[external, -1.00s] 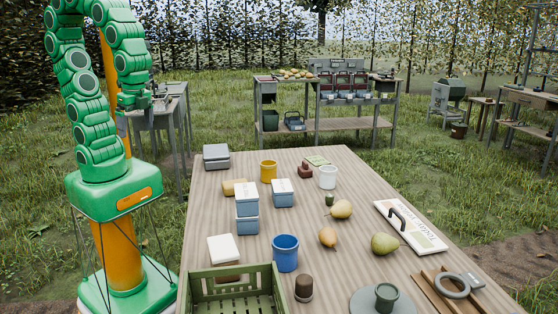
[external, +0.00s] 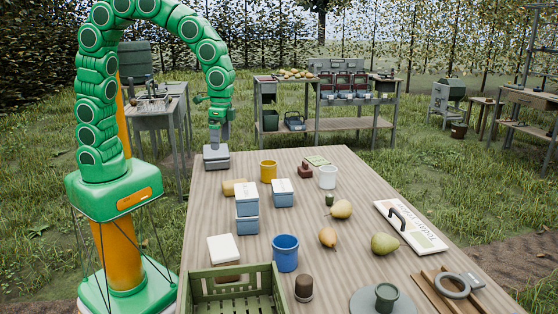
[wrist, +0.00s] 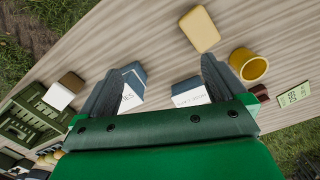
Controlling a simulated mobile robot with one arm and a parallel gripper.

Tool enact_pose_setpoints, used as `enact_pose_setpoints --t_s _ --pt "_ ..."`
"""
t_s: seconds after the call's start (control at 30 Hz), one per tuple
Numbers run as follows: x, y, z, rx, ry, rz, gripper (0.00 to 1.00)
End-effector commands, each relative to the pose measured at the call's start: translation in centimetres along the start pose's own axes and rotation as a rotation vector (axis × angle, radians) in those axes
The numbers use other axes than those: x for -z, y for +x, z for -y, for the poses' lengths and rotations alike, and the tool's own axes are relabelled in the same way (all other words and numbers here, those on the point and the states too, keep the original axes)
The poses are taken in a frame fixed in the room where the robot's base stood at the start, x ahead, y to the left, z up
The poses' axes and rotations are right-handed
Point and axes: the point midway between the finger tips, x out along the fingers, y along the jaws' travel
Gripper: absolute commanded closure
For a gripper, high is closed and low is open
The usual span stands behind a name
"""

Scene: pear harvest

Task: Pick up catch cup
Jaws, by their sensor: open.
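Several cups stand on the wooden table, and I cannot tell which one is the catch cup. A yellow cup (external: 268,171) and a white cup (external: 328,177) stand towards the back, a blue cup (external: 285,253) nearer the front, and a small green cup (external: 386,297) on a round grey plate at the front. My gripper (external: 219,140) is at the table's far left corner, pointing down near the grey scale. In the wrist view my gripper (wrist: 162,65) has its fingers wide apart and holds nothing. The yellow cup (wrist: 242,66) lies to the right of the fingers there.
The grey scale (external: 216,158) sits at the far left corner. Blue boxes with white lids (external: 247,212), a tan block (external: 233,187) and a dark red stamp (external: 305,171) stand around the yellow cup. Pears (external: 384,244) lie at right. A green crate (external: 235,284) is in front.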

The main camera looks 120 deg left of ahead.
Motion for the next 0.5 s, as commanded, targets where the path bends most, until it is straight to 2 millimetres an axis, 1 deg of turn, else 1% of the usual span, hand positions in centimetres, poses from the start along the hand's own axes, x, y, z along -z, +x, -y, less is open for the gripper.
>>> enact_pose_setpoints --t_s 0.03,0.17,0.3,0.47,0.5 --pt "1.1 0.6 1.1 -0.001 -0.020 -0.001 0.02" --pt "3.6 2.2 4.0 -0.003 -0.066 -0.010 0.02" --pt "6.2 3.9 7.3 -0.004 -0.115 -0.023 0.02" --pt "8.6 6.2 11.4 -0.005 -0.172 -0.032 0.02" --pt "9.2 6.8 12.5 -0.005 -0.187 -0.037 0.02"
